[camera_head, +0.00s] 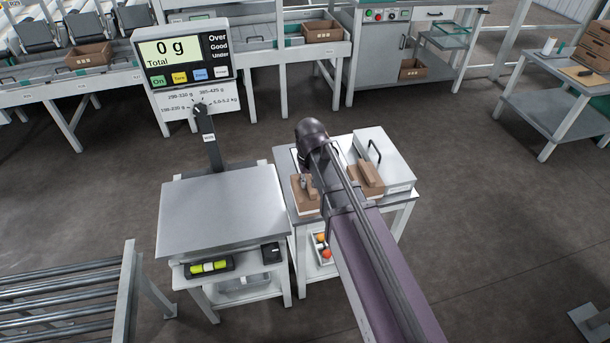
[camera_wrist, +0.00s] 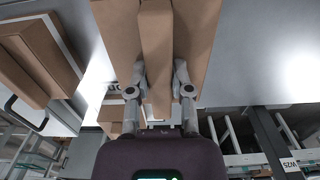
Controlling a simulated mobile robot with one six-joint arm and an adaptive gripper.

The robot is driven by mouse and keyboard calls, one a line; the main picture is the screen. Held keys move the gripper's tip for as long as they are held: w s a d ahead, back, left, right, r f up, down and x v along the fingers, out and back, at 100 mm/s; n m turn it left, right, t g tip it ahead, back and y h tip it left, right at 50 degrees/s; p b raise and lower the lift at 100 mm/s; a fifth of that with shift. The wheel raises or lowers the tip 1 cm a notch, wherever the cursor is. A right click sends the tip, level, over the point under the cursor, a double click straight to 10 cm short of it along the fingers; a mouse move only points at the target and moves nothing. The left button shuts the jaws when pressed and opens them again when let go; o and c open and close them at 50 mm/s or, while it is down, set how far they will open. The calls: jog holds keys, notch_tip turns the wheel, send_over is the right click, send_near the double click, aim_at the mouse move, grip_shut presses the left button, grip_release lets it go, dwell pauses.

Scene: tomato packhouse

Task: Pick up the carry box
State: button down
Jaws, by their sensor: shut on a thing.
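In the wrist view my gripper (camera_wrist: 160,82) is shut on the raised middle bar of a brown carry box (camera_wrist: 200,28). One finger lies on each side of the bar. In the head view this box (camera_head: 304,200) is at the left of the small table (camera_head: 305,220), partly hidden by my arm. Whether it touches the tabletop I cannot tell. A second brown box with a raised middle (camera_head: 369,180) stands to its right, and it also shows at the left of the wrist view (camera_wrist: 40,55).
A pale case with a black handle (camera_head: 398,165) is on the table's right. The scale (camera_head: 220,210) stands close at left, its display (camera_head: 170,50) reading 0 g. Orange and red fruit (camera_head: 323,246) are on the lower shelf.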

jog(key=s+d+r+p, duration=0.1)
jog(key=s+d, duration=0.4)
jog(key=s, duration=0.6)
jog(key=shift+s+d, duration=0.3)
jog(key=shift+s, duration=0.1)
jog(key=shift+s+r, duration=0.1)
dwell(0.4)
